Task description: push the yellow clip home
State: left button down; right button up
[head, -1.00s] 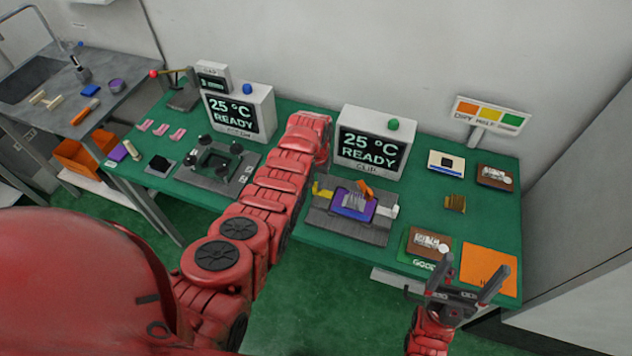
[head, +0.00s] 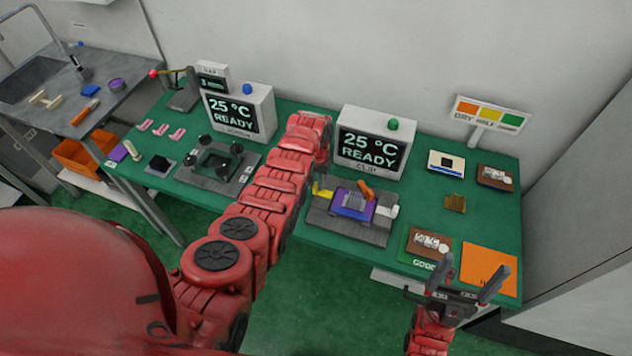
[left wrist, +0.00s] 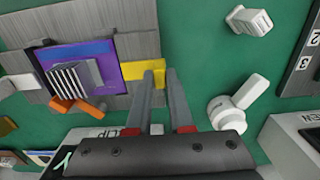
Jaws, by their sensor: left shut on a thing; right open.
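The yellow clip (head: 322,193) is at the left side of the grey fixture (head: 338,228). In the left wrist view the yellow clip (left wrist: 142,70) reaches the edge of a purple board (left wrist: 95,55) that carries a finned grey heat sink (left wrist: 75,78). In the head view my left arm hides most of this gripper. My right gripper (head: 471,272) is open and empty, in front of the table's right end.
An orange lever (head: 367,188) stands behind the heat sink, and a white clip (head: 386,211) is at the fixture's right. A display reading READY (head: 372,148) stands behind. A second fixture (head: 212,165) is to the left. Boards and an orange mat (head: 490,262) lie at the right.

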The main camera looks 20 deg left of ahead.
aim_at(331, 194)
pick_arm(q)
jog(key=d+b, duration=0.2)
jog(key=d, duration=0.3)
jog(key=shift+d, duration=0.1)
jog(key=shift+r, duration=0.1)
jog(key=c, duration=1.3)
grip_release()
jog(key=o, duration=0.5)
jog(key=shift+d, duration=0.1)
